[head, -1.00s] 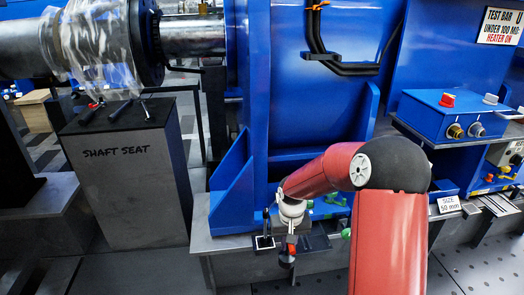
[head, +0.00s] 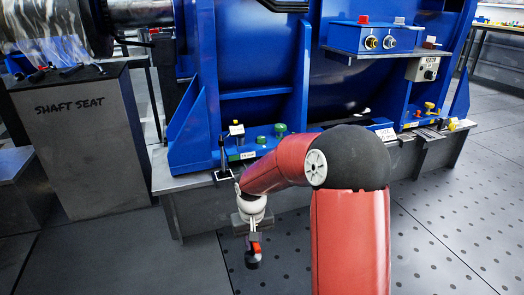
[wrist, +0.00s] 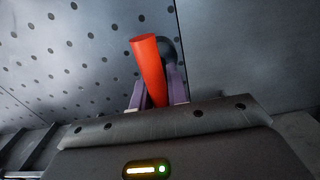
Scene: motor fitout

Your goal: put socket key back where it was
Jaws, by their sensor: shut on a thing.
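My gripper (head: 253,239) is shut on the socket key (wrist: 149,66), which has a bright red handle. In the wrist view the red handle stands between the two purple-grey fingers (wrist: 158,95). A dark rounded part (wrist: 170,50) shows behind the handle. In the head view the red of the key (head: 256,247) shows small at my gripper, with a dark end below it. My gripper hangs in front of the blue motor stand's grey ledge, with the perforated floor behind it. I cannot tell which spot the key came from.
The blue machine (head: 255,70) stands on a grey ledge (head: 185,183) with small green and yellow parts on it. A dark block marked SHAFT SEAT (head: 75,150) with tools on top is at left. A blue control box (head: 370,40) is at upper right. The front floor (head: 440,235) is clear.

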